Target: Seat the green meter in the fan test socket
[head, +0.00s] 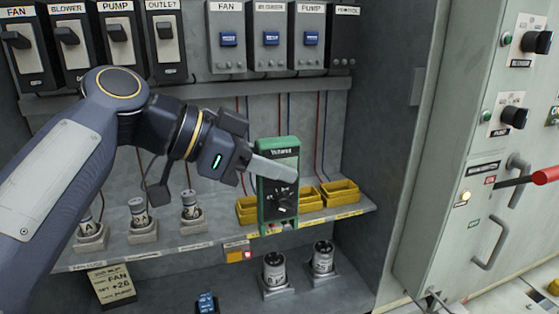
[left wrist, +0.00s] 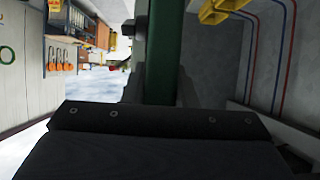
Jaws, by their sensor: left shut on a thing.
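The green meter (head: 282,200) is upright, its dark face and dial turned toward the head camera. My left gripper (head: 272,168) is shut on it from the left, with one pale finger across its face below the screen. In the left wrist view the meter (left wrist: 163,50) is a green strip between the fingers. The meter's lower end is at the shelf's front edge, among yellow open sockets: one (head: 247,210) to its left, two (head: 341,192) to its right. I cannot tell which is the fan socket, or whether the meter touches one. My right gripper is not in view.
The grey shelf (head: 150,250) also carries several capped cylinders in holders (head: 138,215) at left. Two more cylinders (head: 274,270) stand below. Red and blue wires run down the back wall. Switch boxes (head: 227,38) hang above. A panel with a red handle (head: 530,180) stands at right.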

